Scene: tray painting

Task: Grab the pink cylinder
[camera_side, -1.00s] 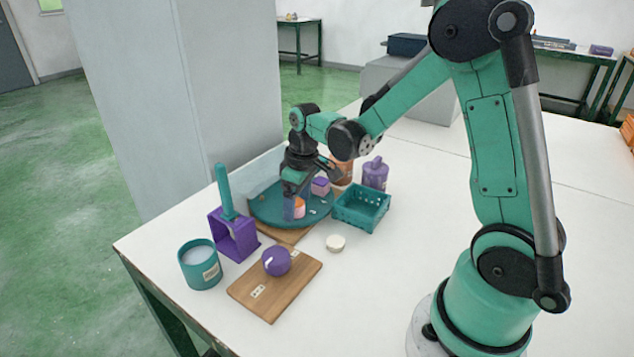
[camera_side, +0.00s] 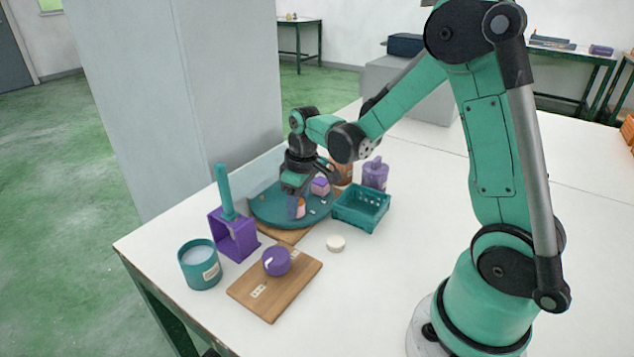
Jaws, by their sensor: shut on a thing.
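The pink cylinder (camera_side: 301,211) is small and stands at the front of a round teal tray (camera_side: 264,213). My gripper (camera_side: 297,209) points down at it from above, with its fingers around it and shut on it. A finger hides the cylinder's left part and upper edge. I cannot tell whether its base is clear of the tray. A purple and pink block (camera_side: 320,187) sits on the tray just behind and to the right of my gripper.
A teal basket (camera_side: 362,210) and a purple bottle (camera_side: 375,174) stand right of the tray. A purple holder (camera_side: 234,236), a teal cup (camera_side: 200,266) and a wooden board (camera_side: 268,298) with a purple round object (camera_side: 276,261) are in front.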

